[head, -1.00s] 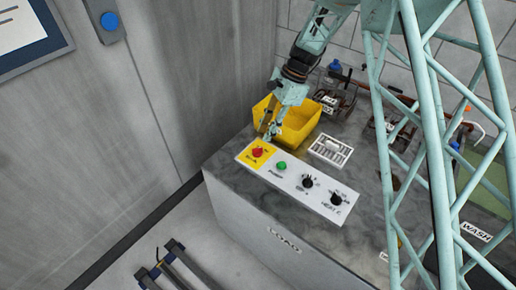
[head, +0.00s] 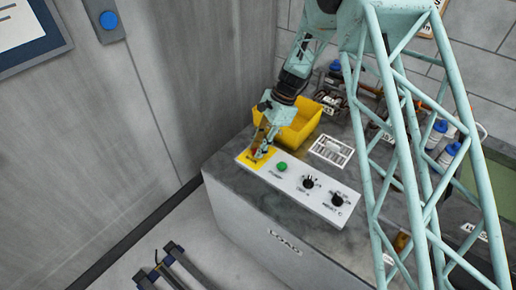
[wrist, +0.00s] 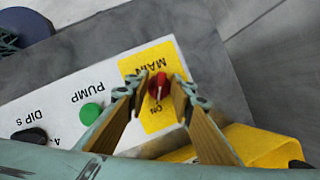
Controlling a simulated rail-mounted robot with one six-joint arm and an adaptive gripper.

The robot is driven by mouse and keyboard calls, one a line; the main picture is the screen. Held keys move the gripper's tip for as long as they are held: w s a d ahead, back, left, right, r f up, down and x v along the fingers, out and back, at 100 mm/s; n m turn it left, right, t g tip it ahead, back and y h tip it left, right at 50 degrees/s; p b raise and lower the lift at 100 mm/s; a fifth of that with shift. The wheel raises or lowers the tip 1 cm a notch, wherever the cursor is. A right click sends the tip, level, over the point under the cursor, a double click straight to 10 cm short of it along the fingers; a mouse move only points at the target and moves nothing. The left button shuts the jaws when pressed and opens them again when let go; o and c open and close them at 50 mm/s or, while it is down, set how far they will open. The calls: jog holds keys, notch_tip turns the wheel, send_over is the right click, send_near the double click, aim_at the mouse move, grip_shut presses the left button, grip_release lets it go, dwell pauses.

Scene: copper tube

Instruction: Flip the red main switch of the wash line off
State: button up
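The red main switch (wrist: 158,86) is a round red knob with a pale pointer line, on a yellow plate (wrist: 133,66) marked MAIN and ON. In the wrist view the knob lies between the two fingertips of my gripper (wrist: 160,92). The fingers stand apart on either side of the knob, with the left tip very close to it; contact is not clear. In the head view my gripper (head: 258,154) comes down over the yellow plate (head: 244,158) and hides the knob.
The white panel also carries a green PUMP button (wrist: 91,113) and black dials (head: 308,183). A yellow bin (head: 300,131) stands close behind my gripper. A white slotted tray (head: 332,151) lies to the right. Bottles (head: 437,132) stand further right.

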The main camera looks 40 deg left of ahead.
grip_shut()
jog(key=shift+n+p, duration=0.3)
jog(key=shift+n, duration=0.1)
jog(key=n+h+p, duration=0.1)
jog(key=n, duration=0.1)
jog(key=n+h+p, duration=0.1)
jog(key=n, duration=0.2)
jog(key=shift+a+g, duration=0.15)
jog(key=shift+g, duration=0.25)
jog(key=n+h, duration=0.1)
jog(key=n, duration=0.2)
jog(key=n+h+p, duration=0.1)
jog(key=n, duration=0.2)
jog(key=shift+t, duration=0.4)
jog(key=shift+h, duration=0.3)
grip_release()
